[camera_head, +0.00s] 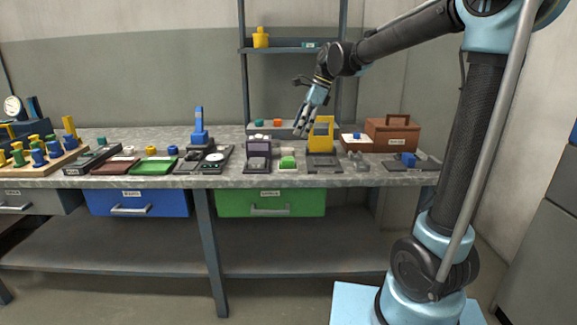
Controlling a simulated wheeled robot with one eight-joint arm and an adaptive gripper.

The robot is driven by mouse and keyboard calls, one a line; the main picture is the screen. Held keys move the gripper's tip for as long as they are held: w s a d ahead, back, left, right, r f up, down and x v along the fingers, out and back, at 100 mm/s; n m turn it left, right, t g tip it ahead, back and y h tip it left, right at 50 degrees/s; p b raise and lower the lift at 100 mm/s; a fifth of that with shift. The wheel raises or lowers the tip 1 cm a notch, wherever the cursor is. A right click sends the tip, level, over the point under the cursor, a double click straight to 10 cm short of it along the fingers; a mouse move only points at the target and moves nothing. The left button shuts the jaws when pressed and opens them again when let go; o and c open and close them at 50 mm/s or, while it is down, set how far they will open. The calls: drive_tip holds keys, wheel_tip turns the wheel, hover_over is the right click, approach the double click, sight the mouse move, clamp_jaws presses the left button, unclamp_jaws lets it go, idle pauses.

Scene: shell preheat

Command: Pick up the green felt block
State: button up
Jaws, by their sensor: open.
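A small green block (287,162), which looks like the green felt block, sits on a pale base near the front edge of the workbench. It stands between a dark purple device and a yellow-framed device. My gripper (304,124) is open and points down above the back of the bench, up and slightly right of this block and well apart from it. No object shows between its fingers. A smaller green piece (259,122) sits at the back beside an orange piece; I cannot tell its material.
The yellow-framed device (320,136) stands close to the gripper's right, with a brown toolbox (393,133) farther right. The purple device (258,149) is left of the green block. A green tray (153,166) lies farther left. Upright shelf posts (243,80) rise behind the bench.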

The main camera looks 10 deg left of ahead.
hover_over(288, 158)
drive_tip(key=d, duration=0.2)
drive_tip(key=f, duration=0.6)
drive_tip(key=shift+d+f, duration=0.15)
drive_tip(key=shift+d, duration=0.05)
drive_tip(key=shift+w+x, duration=0.15)
drive_tip(key=shift+x, duration=1.15)
drive_tip(key=shift+w+x, duration=0.1)
drive_tip(key=shift+x, duration=1.25)
drive_tip(key=shift+d, duration=0.1)
drive_tip(key=c, duration=1)
